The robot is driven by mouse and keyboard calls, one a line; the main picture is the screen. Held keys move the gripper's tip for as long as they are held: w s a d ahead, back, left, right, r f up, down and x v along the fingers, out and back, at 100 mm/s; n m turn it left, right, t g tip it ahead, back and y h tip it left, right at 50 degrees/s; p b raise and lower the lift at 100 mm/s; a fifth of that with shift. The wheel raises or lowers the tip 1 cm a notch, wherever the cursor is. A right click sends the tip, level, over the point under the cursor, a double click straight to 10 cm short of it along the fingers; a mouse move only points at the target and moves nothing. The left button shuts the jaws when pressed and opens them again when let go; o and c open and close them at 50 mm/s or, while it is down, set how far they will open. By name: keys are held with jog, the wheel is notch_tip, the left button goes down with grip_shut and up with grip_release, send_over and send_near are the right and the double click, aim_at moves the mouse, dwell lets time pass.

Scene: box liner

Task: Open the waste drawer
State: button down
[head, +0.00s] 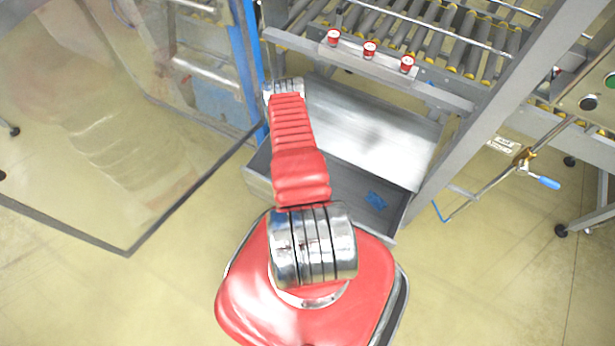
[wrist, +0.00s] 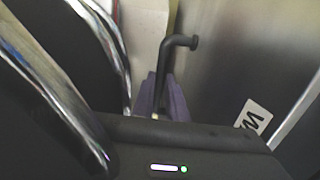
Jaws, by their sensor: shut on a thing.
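The grey metal waste drawer (head: 402,212) sits low under the roller conveyor and stands out from its frame, with part of its inside in view. A small blue piece (head: 376,201) lies in it. My red arm crosses in front of the drawer's left part, and my gripper is hidden in the head view. In the wrist view my gripper (wrist: 166,92) has its purple fingers shut on a dark bent bar handle (wrist: 178,42). The handle stands beside a grey metal panel (wrist: 235,55) with a white label marked W (wrist: 253,118).
A clear glass panel (head: 110,130) stands at the left. A grey post (head: 500,110) and a blue-handled valve (head: 548,183) are at the right. Floor at lower right is clear.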

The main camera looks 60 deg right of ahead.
jog(key=c, duration=1.8)
grip_release()
jog(key=shift+o, duration=0.2)
jog(key=shift+r, duration=0.1)
notch_tip(320, 180, up, 13)
jog(key=a, duration=0.2)
jog(key=shift+a+r, duration=0.15)
jog(key=shift+a, duration=0.15)
